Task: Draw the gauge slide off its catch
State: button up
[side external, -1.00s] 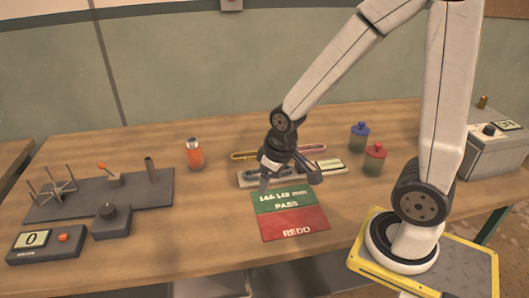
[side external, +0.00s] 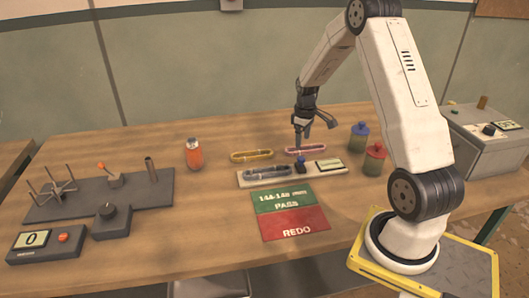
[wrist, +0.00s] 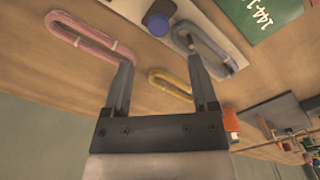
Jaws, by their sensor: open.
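The gauge is a pale flat board (side external: 248,183) behind the green and red card, with a small display (side external: 329,164) at its right end. A dark slide knob with a blue top (side external: 300,167) stands on it; it also shows in the wrist view (wrist: 157,22). A grey loop (side external: 267,171) lies on the board left of the knob and shows in the wrist view (wrist: 205,48). My gripper (side external: 315,138) is open and empty, above and behind the knob, not touching it. The catch cannot be made out.
A pink loop (side external: 305,150) and a yellow loop (side external: 251,155) lie behind the gauge. Blue-lidded (side external: 359,136) and red-lidded (side external: 374,159) jars stand to the right. An orange bottle (side external: 194,154) stands left. The pass/redo card (side external: 289,214) lies in front.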

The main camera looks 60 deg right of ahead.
aim_at(302, 158)
jog(key=shift+d+f, duration=0.1)
jog(key=shift+f, duration=3.8)
grip_shut()
